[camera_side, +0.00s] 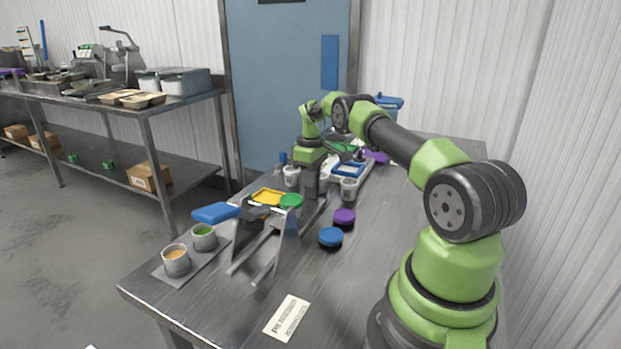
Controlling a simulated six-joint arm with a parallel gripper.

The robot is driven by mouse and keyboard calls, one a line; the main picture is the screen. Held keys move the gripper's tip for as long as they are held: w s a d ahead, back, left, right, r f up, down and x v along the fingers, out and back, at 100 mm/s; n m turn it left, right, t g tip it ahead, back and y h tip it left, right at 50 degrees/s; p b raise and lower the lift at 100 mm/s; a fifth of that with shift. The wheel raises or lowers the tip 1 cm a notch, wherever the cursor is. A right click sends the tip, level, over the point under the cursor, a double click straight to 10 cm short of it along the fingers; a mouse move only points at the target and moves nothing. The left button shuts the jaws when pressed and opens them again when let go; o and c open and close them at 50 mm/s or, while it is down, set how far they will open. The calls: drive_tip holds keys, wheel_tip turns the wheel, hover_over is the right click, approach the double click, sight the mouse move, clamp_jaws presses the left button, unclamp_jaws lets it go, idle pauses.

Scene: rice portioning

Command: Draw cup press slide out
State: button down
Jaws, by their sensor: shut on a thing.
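My gripper (311,188) points down among the small cups behind the press. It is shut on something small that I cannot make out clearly. A pale cup (291,176) stands just left of it, and a grey cup (348,189) stands to its right. The press (286,238) is a grey metal frame with rails toward the front, a blue handle (215,213) at its left, and a yellow-rimmed tray (268,197) and green disc (291,201) at its top. My gripper is behind the disc; the small parts there overlap.
An orange-filled cup (176,261) and a green-filled cup (204,237) stand on a plate at the table's left edge. A blue disc (331,237) and a purple disc (344,216) lie right of the press. A label card (288,317) lies in front. The table's (385,235) right middle is clear.

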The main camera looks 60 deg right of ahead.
drive_tip(key=c, duration=1.2)
unclamp_jaws()
drive_tip(key=shift+d, duration=0.25)
drive_tip(key=shift+o, duration=0.2)
wheel_tip(320, 180, up, 10)
